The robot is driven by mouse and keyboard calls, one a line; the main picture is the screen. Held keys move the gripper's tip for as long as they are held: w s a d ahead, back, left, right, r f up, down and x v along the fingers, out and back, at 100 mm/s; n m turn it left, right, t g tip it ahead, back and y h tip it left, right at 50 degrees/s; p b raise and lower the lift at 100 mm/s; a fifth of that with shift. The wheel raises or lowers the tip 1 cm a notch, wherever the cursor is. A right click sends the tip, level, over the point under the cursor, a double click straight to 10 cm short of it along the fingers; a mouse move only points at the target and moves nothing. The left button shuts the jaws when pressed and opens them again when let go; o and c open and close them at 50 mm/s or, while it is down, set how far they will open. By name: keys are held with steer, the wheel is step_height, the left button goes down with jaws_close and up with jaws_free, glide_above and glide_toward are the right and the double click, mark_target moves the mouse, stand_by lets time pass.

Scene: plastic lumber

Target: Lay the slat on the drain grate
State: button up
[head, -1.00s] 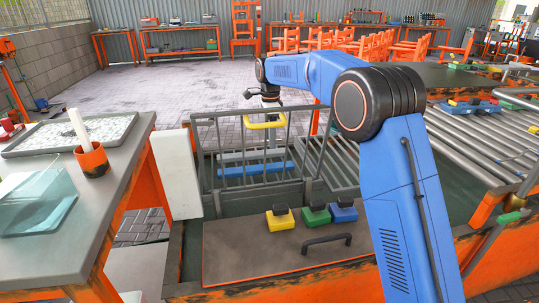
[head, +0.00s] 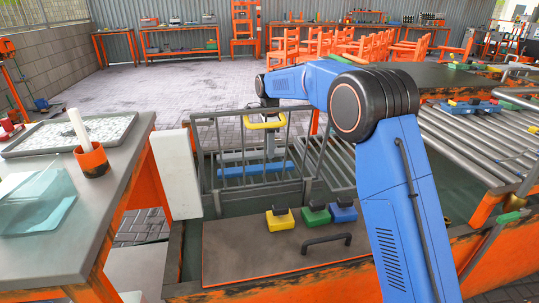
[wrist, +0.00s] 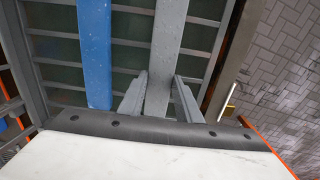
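A grey slat (wrist: 166,35) runs between the two fingers of my gripper (wrist: 161,76) in the wrist view. The fingers stand apart on either side of it, and I see no clear grip. A blue slat (wrist: 95,50) lies parallel to its left. In the head view the blue slat (head: 255,170) and the grey slat (head: 238,156) lie behind the bars of a wire basket (head: 196,150). My fingertips are hidden there behind the bars. A slanted grey grate of bars (head: 328,163), possibly the drain grate, is just right of the basket.
The basket has a yellow handle (head: 265,125) near my wrist. A white block (head: 177,175) stands to its left. A lid (head: 280,240) with yellow, green and blue blocks is in front. A workbench (head: 110,190) is at left and a roller conveyor (head: 475,145) at right.

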steer(key=shift+c, duration=0.6)
step_height(320, 180, up, 9)
steer(key=w+d+n, duration=0.4)
steer(key=d+n, duration=0.2)
steer(key=d, duration=0.4)
steer(key=w+d+r+n, duration=0.1)
steer(key=w+d+n, duration=0.3)
steer(key=d, duration=0.6)
steer(key=w+d+n, duration=0.4)
steer(key=d+n, duration=0.4)
steer(key=d, duration=0.2)
steer(key=shift+w+d+r, duration=0.15)
steer(key=shift+w+d, duration=0.05)
steer(key=shift+d, duration=0.1)
steer(key=shift+f, duration=4.3)
